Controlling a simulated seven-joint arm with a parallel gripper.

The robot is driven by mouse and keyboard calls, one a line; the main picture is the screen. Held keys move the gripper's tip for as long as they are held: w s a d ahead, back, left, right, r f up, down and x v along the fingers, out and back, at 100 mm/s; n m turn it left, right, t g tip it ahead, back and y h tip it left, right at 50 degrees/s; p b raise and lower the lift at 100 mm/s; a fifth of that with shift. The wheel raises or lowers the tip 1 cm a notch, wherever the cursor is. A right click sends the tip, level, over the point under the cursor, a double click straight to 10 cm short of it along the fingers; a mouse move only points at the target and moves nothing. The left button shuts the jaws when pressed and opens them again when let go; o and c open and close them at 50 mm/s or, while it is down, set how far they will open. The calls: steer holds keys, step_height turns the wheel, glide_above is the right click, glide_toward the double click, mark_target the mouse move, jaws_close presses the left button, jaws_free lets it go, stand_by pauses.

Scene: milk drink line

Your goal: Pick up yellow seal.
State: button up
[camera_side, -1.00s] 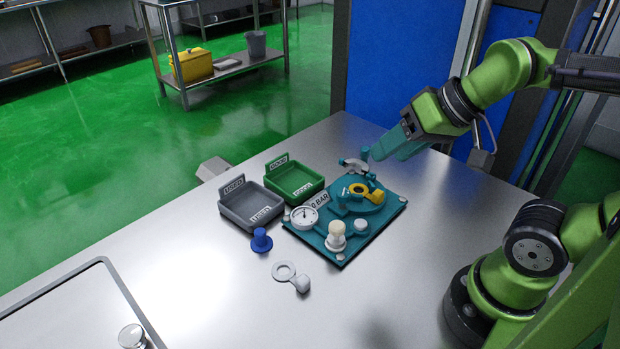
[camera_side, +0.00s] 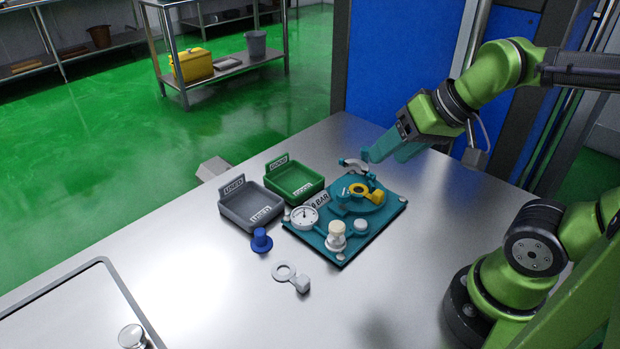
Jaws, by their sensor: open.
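The yellow seal (camera_side: 375,196) sits on the round teal seat of the teal fixture plate (camera_side: 383,224). It looks like a ring with a small tab toward the right. A grey and teal clamp part (camera_side: 354,166) stands just behind it. My gripper (camera_side: 372,158) is above and behind the fixture, tilted down to the left. Its teal fingers are apart from the seal and hold nothing. The gap between the fingers is hard to see from this side.
A gauge (camera_side: 304,217), a white knob (camera_side: 336,231) and a small white cap (camera_side: 360,226) are on the plate. A grey tray (camera_side: 232,211) and green tray (camera_side: 279,187) stand left. A blue plug (camera_side: 262,242) and white ring with tab (camera_side: 284,271) lie in front.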

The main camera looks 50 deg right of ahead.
steer(key=w+d+f+n+g+h, duration=0.1)
steer(key=w+d+f+g, duration=0.25)
steer(key=w+d, duration=0.3)
steer(key=n+g+h, duration=0.1)
steer(key=n+g, duration=0.2)
glide_above(378, 192)
steer(key=f, duration=1)
steer(key=shift+s+a+f, duration=0.1)
steer(key=shift+s+f, duration=0.1)
steer(key=shift+s, duration=0.15)
steer(key=shift+w+d+f, duration=0.1)
steer(key=shift+w+f, duration=0.1)
steer(key=shift+f, duration=1.4)
steer(key=shift+w+d+f, duration=0.1)
steer(key=shift+w+f, duration=0.05)
steer(key=shift+f, duration=1.4)
jaws_close()
